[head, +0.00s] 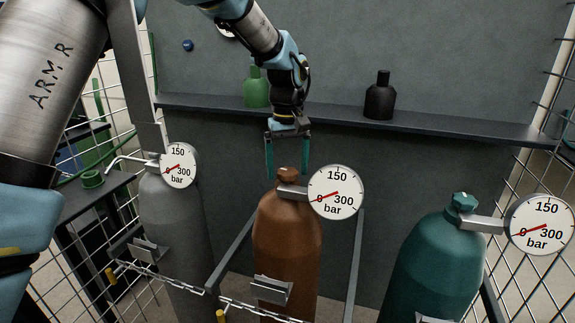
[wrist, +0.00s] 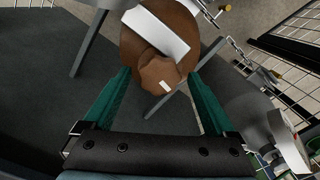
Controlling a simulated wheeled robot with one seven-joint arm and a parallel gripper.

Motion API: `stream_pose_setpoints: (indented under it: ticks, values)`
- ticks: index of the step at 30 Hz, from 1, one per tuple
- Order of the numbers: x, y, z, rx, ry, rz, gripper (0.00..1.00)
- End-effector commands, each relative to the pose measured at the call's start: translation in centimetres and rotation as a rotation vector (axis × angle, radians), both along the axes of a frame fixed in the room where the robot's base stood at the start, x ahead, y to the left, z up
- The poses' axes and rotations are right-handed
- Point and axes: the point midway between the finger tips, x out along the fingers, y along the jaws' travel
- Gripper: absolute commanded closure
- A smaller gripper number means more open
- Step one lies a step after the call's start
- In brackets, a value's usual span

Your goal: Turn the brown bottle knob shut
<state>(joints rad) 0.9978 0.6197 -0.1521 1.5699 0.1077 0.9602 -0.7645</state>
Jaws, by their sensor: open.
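The brown bottle (head: 287,235) stands upright in the middle of the head view, with its brown knob (head: 288,174) on top and a round gauge (head: 336,192) to the right of the knob. My gripper (head: 287,172) points down from above, with its two green fingers apart on either side of the knob. In the wrist view the lobed knob (wrist: 161,75) with a small white mark lies just beyond and between the open fingertips (wrist: 158,72). I cannot tell whether either finger touches it. The gauge needle points near 0.
A grey bottle (head: 175,230) with a gauge stands to the left and a teal bottle (head: 432,262) with a gauge to the right. A shelf (head: 330,114) behind holds a green bottle (head: 257,90) and a black bottle (head: 380,97). Chains (head: 262,309) run in front.

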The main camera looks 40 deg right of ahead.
Motion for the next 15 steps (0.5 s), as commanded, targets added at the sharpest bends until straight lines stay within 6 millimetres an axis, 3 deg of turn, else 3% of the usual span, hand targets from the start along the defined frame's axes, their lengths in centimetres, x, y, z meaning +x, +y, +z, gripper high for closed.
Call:
stream_pose_setpoints:
  ticks: [5,15]
  values:
    - [0.00,0.00,0.00,0.000,0.000,0.000,0.10]
    - [0.00,0.00,0.03,0.000,0.000,0.000,0.48]
